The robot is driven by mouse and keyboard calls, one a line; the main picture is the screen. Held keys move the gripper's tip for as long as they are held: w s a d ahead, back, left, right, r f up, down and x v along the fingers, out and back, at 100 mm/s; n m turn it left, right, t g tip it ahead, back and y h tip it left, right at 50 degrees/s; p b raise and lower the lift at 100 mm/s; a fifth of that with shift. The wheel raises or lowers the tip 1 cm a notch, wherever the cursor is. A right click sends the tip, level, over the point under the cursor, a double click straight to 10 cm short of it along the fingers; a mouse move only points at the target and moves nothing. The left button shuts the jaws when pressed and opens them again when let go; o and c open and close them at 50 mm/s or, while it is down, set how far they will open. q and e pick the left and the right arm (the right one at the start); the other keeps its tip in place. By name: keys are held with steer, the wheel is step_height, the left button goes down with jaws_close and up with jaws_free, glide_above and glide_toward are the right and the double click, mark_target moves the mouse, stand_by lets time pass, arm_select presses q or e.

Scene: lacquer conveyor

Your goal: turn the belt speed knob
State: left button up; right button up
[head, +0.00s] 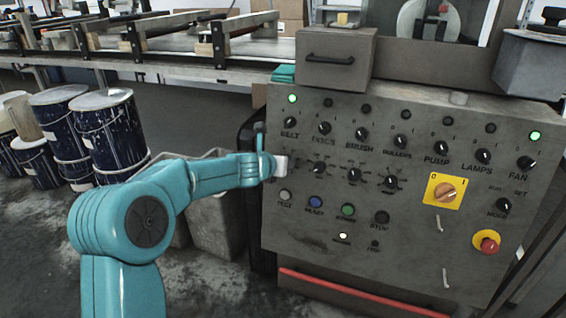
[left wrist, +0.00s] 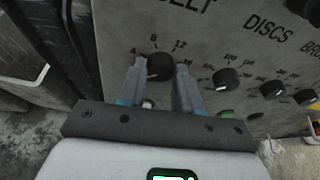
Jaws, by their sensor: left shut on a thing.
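The belt speed knob (left wrist: 160,65) is a round black knob on the grey control panel, under the word BELT, with a scale of numbers around it. In the left wrist view the two fingers of my left gripper (left wrist: 160,76) stand on either side of it, shut on it. In the head view my left gripper (head: 281,167) is at the panel's left edge, and the knob is hidden behind it. My right gripper is in neither view.
The control panel (head: 410,250) carries other knobs to the right, a yellow-backed rotary switch (head: 444,191), a red stop button (head: 487,242) and a row of push buttons below. Blue paint drums (head: 110,130) stand at left. A conveyor frame (head: 150,62) runs behind.

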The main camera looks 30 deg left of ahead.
arm_select(q)
steer(key=shift+f+n, duration=0.1)
steer(key=shift+n, duration=0.3)
steer(key=o, duration=1)
steer(key=shift+s, duration=0.1)
steer(key=p+v, duration=0.1)
steer(key=v, duration=1.5)
steer(key=shift+s+a+p, duration=0.15)
steer(key=shift+p, duration=0.2)
